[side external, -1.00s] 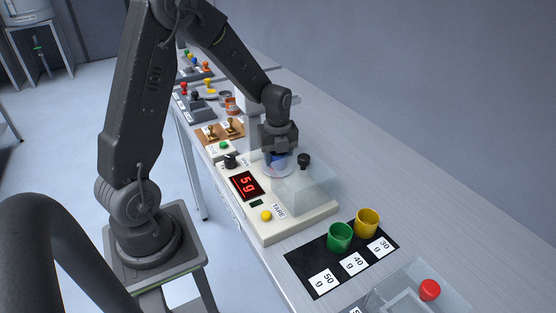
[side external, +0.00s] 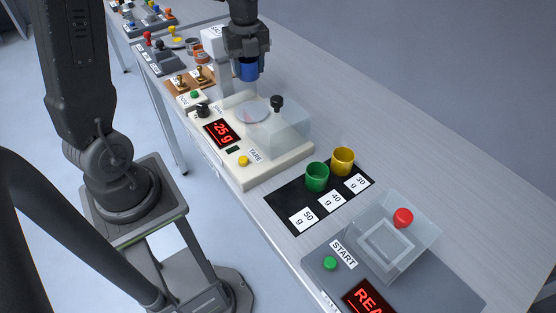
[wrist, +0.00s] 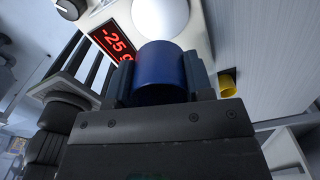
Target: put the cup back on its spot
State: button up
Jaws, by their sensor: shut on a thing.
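My gripper (side external: 247,62) is shut on a blue cup (side external: 247,70) and holds it in the air above the far end of the scale. In the wrist view the blue cup (wrist: 162,75) sits between the two fingers. A black mat (side external: 283,200) has labels 50 g, 40 g and 30 g. A green cup (side external: 317,177) stands by the 40 g label and a yellow cup (side external: 343,161) by the 30 g label. The place by the 50 g label is bare. The yellow cup also shows in the wrist view (wrist: 228,84).
The scale (side external: 242,178) has an empty round pan (side external: 252,110), a clear cover (side external: 284,134) with a black knob, and a display (side external: 222,133) reading -25 g. A clear hopper (side external: 395,240) with a red knob stands at the near end. Stamps (side external: 190,80) lie at the far end.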

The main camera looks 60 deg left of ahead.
notch_tip(320, 180, up, 5)
jog(key=shift+f, duration=0.15)
jog(key=s+d+m, duration=0.1)
jog(key=d+m, duration=0.3)
jog(key=d, duration=1.1)
jog(key=m, duration=0.5)
send_over(288, 199)
notch_tip(288, 199, down, 15)
jog(key=shift+r, duration=0.1)
jog(key=shift+f, duration=2.3)
jog(key=o, duration=1)
jog(key=shift+f, duration=0.15)
